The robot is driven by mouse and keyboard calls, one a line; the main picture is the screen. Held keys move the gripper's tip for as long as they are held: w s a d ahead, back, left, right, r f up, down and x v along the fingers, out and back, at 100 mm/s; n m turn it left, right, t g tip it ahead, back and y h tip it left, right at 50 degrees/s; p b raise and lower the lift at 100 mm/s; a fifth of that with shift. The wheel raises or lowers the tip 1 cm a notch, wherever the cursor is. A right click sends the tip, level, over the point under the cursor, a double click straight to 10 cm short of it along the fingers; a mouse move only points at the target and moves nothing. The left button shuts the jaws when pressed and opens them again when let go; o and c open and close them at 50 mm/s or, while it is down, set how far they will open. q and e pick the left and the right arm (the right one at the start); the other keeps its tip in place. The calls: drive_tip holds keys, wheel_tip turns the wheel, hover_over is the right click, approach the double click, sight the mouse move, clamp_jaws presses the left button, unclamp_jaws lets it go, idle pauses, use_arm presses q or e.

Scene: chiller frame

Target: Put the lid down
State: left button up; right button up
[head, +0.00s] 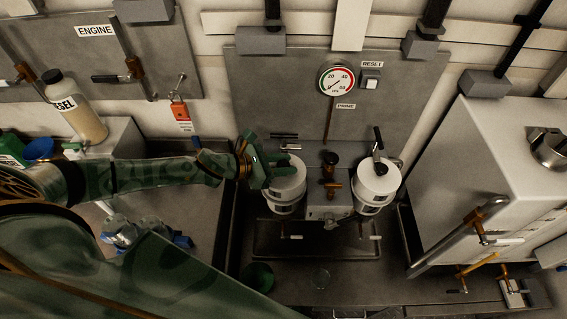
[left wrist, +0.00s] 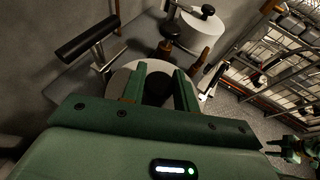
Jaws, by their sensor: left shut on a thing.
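My left gripper (head: 270,168) reaches in from the left over the left white canister (head: 284,207). It is shut on the white lid (head: 290,172) at the top of that canister. In the left wrist view, the two green fingers (left wrist: 160,88) stand either side of a dark knob above the white lid (left wrist: 124,82). The fingers hide part of the lid, and I cannot tell whether it touches the canister rim. What appears to be my right gripper (left wrist: 292,149) shows small and dark at the right edge of the left wrist view; its jaws are unclear.
A shallow tray (head: 318,240) lies in front. A large pale box (head: 480,170) bounds the right. A gauge (head: 337,79) is on the back panel.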

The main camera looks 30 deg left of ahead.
use_arm(q)
drive_tip(key=shift+f+b, duration=0.3)
drive_tip(key=shift+f, duration=0.15)
drive_tip(key=o, duration=1.1)
drive_tip(key=shift+r, duration=0.15)
drive_tip(key=shift+s+a+r+p, duration=0.25)
drive_tip(key=shift+a+r+p, duration=0.05)
drive_tip(key=shift+r+p, duration=0.35)
drive_tip(key=v, duration=1.1)
drive_tip(key=shift+b, duration=0.3)
drive_tip(key=shift+s, duration=0.15)
